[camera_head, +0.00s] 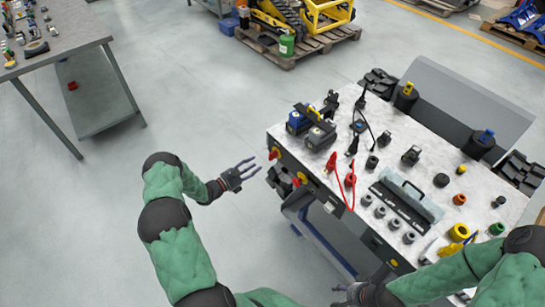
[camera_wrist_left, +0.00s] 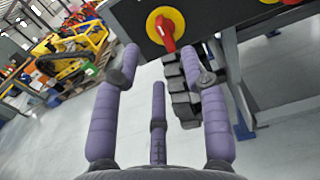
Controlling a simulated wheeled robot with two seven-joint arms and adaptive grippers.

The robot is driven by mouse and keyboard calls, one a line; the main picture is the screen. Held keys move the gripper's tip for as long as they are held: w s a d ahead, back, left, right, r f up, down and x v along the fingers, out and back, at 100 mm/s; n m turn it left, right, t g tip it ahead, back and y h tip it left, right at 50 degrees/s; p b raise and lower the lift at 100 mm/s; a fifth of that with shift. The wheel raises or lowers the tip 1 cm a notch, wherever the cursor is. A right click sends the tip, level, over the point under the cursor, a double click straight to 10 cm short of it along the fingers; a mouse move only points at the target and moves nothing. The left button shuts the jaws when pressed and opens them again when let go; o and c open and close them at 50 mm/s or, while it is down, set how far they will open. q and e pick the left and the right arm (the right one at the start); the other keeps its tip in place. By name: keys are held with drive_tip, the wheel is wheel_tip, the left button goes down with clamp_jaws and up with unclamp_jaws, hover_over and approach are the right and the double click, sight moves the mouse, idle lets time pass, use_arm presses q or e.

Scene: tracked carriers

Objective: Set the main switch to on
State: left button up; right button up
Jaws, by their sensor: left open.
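The main switch (camera_wrist_left: 166,32) is a red lever on a round yellow plate, set in the dark side panel of the workbench. In the left wrist view its lever points down, slightly to the right. In the head view the switch (camera_head: 275,153) shows at the bench's left corner. My left gripper (camera_head: 250,170) is open and empty, just left of the switch and apart from it. In the left wrist view its purple fingers (camera_wrist_left: 160,68) are spread below the switch. My right gripper (camera_head: 345,291) is partly seen at the bottom edge; its finger state is unclear.
The workbench top (camera_head: 342,207) holds tools, black and yellow parts, red cables and a grey case (camera_head: 410,200). Another red-and-yellow control (camera_head: 300,178) sits beside the switch. A second table (camera_head: 60,45) stands at upper left. The floor between them is clear.

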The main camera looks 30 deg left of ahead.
sight(270, 155)
use_arm(q)
drive_tip(key=b+x, duration=0.1)
drive_tip(key=x, duration=0.8)
drive_tip(key=shift+w+d+b, duration=0.15)
drive_tip(key=shift+b, duration=0.25)
clamp_jaws()
